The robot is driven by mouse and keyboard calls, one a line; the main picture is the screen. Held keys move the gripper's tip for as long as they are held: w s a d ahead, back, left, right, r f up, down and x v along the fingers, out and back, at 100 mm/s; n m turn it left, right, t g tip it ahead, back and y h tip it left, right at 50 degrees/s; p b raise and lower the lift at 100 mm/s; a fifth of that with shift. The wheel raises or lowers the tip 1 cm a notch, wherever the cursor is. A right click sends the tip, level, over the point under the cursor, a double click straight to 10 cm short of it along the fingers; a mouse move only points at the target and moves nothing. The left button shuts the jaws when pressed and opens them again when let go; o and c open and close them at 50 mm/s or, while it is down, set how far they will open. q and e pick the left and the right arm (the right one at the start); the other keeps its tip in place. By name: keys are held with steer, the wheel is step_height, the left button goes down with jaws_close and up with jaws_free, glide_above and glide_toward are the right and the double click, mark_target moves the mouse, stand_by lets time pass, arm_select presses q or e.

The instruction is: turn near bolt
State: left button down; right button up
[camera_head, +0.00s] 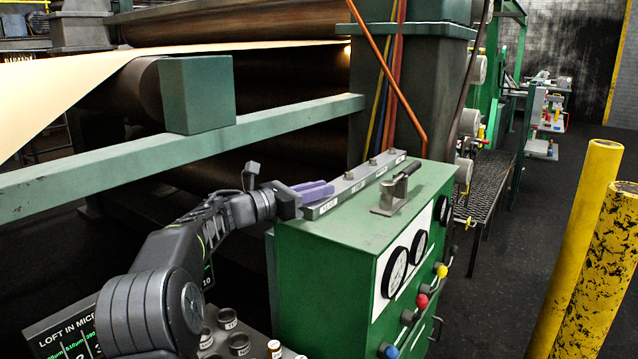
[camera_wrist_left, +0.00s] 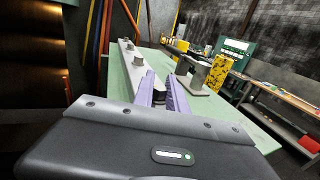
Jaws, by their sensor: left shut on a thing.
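A grey bar (camera_head: 362,183) with several small upright bolts and white labels lies along the left edge of the green cabinet top (camera_head: 345,226). A bolt (camera_head: 348,175) stands just beyond my fingertips. My left gripper (camera_head: 318,190) reaches in from the left with its purple fingers at the near end of the bar. In the left wrist view the fingers (camera_wrist_left: 164,84) point forward along the bar (camera_wrist_left: 126,50). My right gripper is not in view.
A grey clamp-like fixture (camera_head: 397,190) with a dark handle stands on the cabinet top, right of the bar. Gauges (camera_head: 394,272) and coloured knobs line the cabinet front. A green rail (camera_head: 180,150) crosses behind my arm. Small cups (camera_head: 228,318) stand below it. Yellow posts (camera_head: 580,240) are at right.

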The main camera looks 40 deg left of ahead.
arm_select(q)
steer(key=shift+a+r+m+g+h+p, duration=0.15)
steer(key=shift+m+g+h+p, duration=0.25)
steer(key=shift+m+h, duration=0.6)
steer(key=shift+m+g+h+p, duration=0.6)
steer(key=shift+m+g+h, duration=0.15)
steer(key=shift+h, duration=0.65)
steer(key=c, duration=1.3)
jaws_free()
steer(key=shift+c, duration=0.2)
steer(key=shift+s, duration=0.15)
steer(key=shift+s+a+f, duration=0.25)
steer(key=shift+s, duration=0.1)
steer(key=b+v, duration=0.1)
steer(key=v, duration=0.4)
steer(key=shift+s+a+r+b, duration=0.1)
steer(key=shift+s+a+b, duration=0.05)
steer(key=shift+b, duration=0.2)
steer(key=shift+s+a, duration=0.3)
steer(key=shift+s, duration=0.2)
